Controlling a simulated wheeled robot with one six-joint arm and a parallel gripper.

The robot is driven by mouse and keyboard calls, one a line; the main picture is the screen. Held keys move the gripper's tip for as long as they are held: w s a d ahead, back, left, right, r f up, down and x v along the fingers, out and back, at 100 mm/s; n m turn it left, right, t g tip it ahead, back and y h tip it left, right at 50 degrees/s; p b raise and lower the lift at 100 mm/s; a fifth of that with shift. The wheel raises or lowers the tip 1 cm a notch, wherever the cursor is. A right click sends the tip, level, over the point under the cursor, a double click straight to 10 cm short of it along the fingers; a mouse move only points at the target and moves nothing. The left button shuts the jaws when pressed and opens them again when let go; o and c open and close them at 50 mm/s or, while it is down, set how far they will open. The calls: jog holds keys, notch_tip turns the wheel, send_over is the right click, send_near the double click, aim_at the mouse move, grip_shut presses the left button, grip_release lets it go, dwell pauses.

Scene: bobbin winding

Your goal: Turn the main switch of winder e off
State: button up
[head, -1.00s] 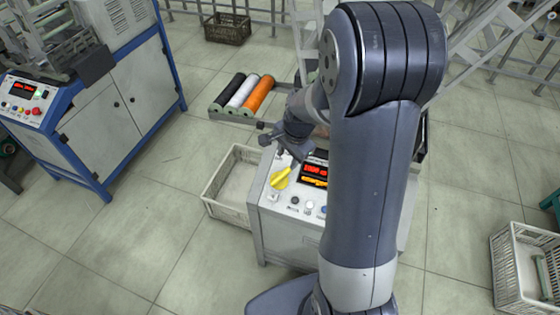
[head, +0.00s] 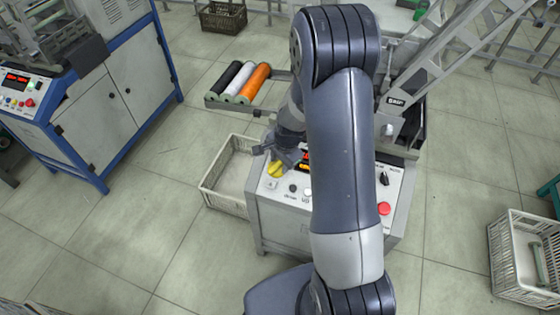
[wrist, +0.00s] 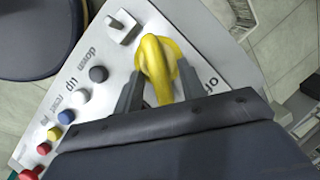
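The main switch of the winder's panel is a yellow rotary handle (wrist: 157,62). It stands on the light sloped panel (wrist: 108,65), and in the head view the yellow handle (head: 276,169) is at the panel's left end. My gripper (wrist: 160,80) is down at the handle, one dark finger on each side of it. The fingers look apart, with small gaps to the handle; contact is not clear. In the head view my gripper (head: 288,157) partly covers the handle and the panel. A partly hidden label, perhaps "off", is printed right of the handle in the wrist view.
A small grey toggle (wrist: 120,25) and a row of buttons, including a blue button (wrist: 67,117), lie left of the handle. A red button (head: 384,208) is at the panel's right. A crate (head: 212,190) stands left of the winder. Another winder (head: 95,115) stands far left.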

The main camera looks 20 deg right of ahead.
jog(key=shift+c, duration=0.2)
grip_shut()
jog(key=shift+n, duration=0.3)
jog(key=shift+w+a+r+n+g+h+p, duration=0.15)
jog(key=shift+n+g+p, duration=0.1)
jog(key=shift+n, duration=0.35)
jog(key=shift+w+f+n+g+h+p, duration=0.15)
jog(key=shift+n+g+p, duration=0.1)
jog(key=shift+n, duration=0.35)
jog(key=shift+w+a+n+g+h, duration=0.1)
jog(key=shift+n+g+h, duration=0.05)
jog(key=shift+n, duration=0.45)
jog(key=shift+w+a+n+g+h, duration=0.1)
jog(key=shift+n+g+h, duration=0.05)
jog(key=shift+n, duration=0.45)
jog(key=n+h, duration=0.1)
jog(key=n, duration=0.1)
jog(key=a+n+g+h+b, duration=0.1)
jog(key=n, duration=0.2)
jog(key=shift+w+n, duration=0.15)
jog(key=shift+n, duration=0.15)
jog(key=shift+o, duration=0.2)
grip_release()
